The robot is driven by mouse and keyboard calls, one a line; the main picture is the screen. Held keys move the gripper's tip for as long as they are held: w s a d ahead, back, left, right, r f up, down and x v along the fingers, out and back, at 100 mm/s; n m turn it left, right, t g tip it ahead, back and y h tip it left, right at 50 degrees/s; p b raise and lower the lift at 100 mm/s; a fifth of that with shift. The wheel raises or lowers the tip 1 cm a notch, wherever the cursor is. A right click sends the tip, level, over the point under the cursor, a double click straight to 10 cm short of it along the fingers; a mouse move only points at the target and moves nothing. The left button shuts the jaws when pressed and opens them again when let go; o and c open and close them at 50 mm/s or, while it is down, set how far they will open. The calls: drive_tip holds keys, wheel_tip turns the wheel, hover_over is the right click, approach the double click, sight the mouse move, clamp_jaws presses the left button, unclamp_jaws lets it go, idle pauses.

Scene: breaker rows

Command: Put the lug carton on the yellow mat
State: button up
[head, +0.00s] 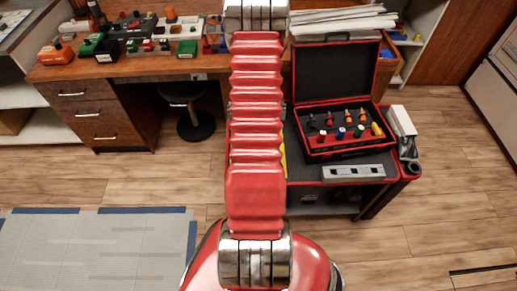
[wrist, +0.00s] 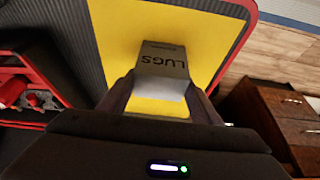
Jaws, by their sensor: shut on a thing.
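The lug carton (wrist: 163,62) is a grey box marked LUGS in the wrist view. My gripper (wrist: 161,88) is shut on it, with a dark finger on each side. The yellow mat (wrist: 115,25) lies behind and around the carton in the wrist view. I cannot tell whether the carton touches the mat or is held above it. In the head view only a thin yellow strip of the mat (head: 284,163) shows beside my red arm; my arm hides the carton and gripper there.
The mat lies on a dark, red-edged cart top (head: 304,172). To its right stand an open black-and-red case (head: 335,145) with coloured pieces, a grey strip (head: 353,172) and a white box (head: 402,120). A wooden desk (head: 130,68) with several devices stands behind at the left.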

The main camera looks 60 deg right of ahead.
drive_tip(key=shift+f, duration=0.1)
drive_tip(key=o, duration=1.1)
drive_tip(key=v, duration=1.2)
drive_tip(key=shift+r, duration=0.2)
idle(0.5)
